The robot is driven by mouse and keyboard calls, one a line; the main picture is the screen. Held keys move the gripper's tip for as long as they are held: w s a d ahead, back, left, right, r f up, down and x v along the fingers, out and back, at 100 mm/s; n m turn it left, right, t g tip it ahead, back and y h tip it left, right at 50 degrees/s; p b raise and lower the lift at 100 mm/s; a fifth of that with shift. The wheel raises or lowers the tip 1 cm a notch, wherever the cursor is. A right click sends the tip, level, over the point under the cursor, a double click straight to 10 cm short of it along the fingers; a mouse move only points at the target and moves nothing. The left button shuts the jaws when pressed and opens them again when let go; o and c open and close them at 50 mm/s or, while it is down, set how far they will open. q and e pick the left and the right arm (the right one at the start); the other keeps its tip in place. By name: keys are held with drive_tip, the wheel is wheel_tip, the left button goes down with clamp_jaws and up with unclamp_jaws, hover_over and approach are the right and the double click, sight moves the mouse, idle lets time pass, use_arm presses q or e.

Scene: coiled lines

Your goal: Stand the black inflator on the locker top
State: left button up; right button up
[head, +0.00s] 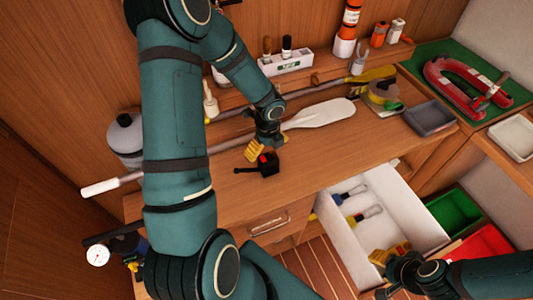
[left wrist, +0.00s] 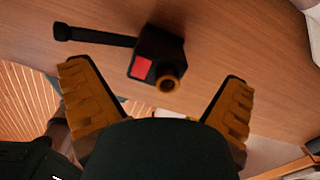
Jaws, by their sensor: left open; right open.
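The black inflator (head: 268,164) has a red patch, a brass nozzle and a thin handle pointing left. It appears to lie on the wooden locker top (head: 330,150), near its front edge. It also shows in the left wrist view (left wrist: 158,58), with the nozzle facing the camera. My left gripper (head: 255,150) is open, just behind and above the inflator. In the left wrist view its fingers (left wrist: 155,78) are spread wide, with the inflator beyond the gap and nothing held. My right gripper (head: 390,254) is open and empty over the open drawer.
A paddle (head: 318,114) lies behind the inflator. A grey tray (head: 430,118) sits at the right end. The open white drawer (head: 405,205) holds brushes. Green (head: 454,212) and red (head: 484,245) bins stand beside it. The locker top right of the inflator is clear.

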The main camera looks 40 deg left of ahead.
sight(267, 155)
use_arm(q)
wheel_tip(267, 155, up, 8)
drive_tip(key=p, duration=0.1)
drive_tip(key=s+d+f+n+h, duration=0.1)
drive_tip(key=s+d+f+n, duration=0.1)
drive_tip(key=d+f+n, duration=0.2)
drive_tip(key=s+d+f+n+t+h, duration=0.1)
drive_tip(key=d+f+n, duration=0.3)
drive_tip(key=d+n, duration=0.7)
drive_tip(key=s+d+f+n+t+h, duration=0.1)
drive_tip(key=s+d+f+n+h, duration=0.1)
drive_tip(key=s+d+f+n, duration=0.2)
drive_tip(key=d+n, duration=0.3)
drive_tip(key=d, duration=0.2)
drive_tip(key=shift+f+n, duration=0.3)
drive_tip(key=shift+f, duration=0.05)
